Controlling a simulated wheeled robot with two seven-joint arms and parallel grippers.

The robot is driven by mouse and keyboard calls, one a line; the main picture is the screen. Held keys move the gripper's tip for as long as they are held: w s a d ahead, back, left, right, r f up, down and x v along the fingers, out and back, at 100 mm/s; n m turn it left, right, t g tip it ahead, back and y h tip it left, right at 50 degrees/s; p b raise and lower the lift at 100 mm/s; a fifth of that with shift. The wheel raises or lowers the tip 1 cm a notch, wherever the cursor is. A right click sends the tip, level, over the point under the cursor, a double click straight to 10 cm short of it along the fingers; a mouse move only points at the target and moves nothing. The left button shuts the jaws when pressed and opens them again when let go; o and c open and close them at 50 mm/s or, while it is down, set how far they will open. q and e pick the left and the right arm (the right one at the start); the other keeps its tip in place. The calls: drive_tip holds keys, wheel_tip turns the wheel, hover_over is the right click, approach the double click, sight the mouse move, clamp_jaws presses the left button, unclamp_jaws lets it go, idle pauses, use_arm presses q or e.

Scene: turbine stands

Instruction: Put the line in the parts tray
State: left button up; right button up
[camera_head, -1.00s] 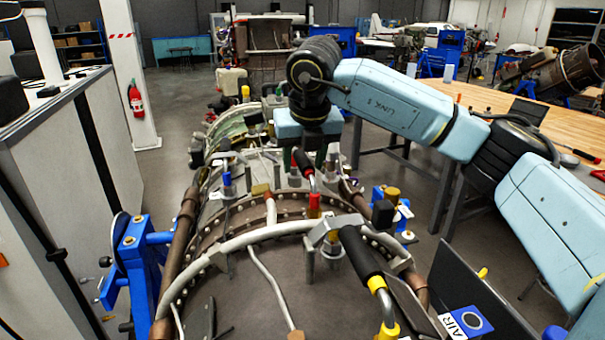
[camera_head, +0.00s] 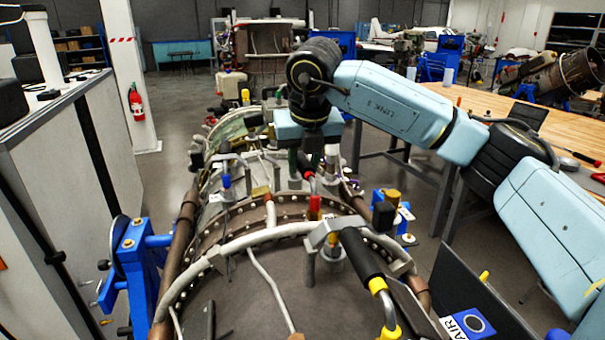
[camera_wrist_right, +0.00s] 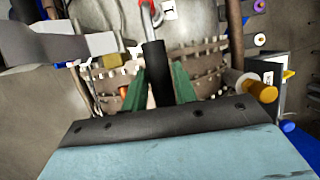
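A line with a black sleeve (camera_head: 305,163) and a red collar (camera_head: 314,205) lies on top of the turbine, below my right wrist. In the right wrist view its black sleeve (camera_wrist_right: 158,75) stands between the green fingers of my right gripper (camera_wrist_right: 158,88), with a red collar and bare metal tube beyond. My right gripper (camera_head: 306,160) points down with its fingers apart on either side of the sleeve; a firm grip does not show. A second black-sleeved line (camera_head: 362,258) with yellow collars lies nearer. I cannot make out the parts tray. My left gripper is not in view.
The turbine casing (camera_head: 250,300) fills the middle, with pipes, brackets and coloured caps around the line. A blue stand (camera_head: 140,262) holds its left side. A wooden table (camera_head: 480,100) is at the right, and a grey cabinet (camera_head: 65,150) at the left. A dark screen (camera_head: 475,290) stands at front right.

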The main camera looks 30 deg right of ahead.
sight(303, 157)
clamp_jaws()
drive_tip(key=shift+r+p, duration=0.4)
drive_tip(key=shift+r, duration=0.3)
drive_tip(key=shift+r+p, duration=0.45)
drive_tip(key=shift+r, duration=0.35)
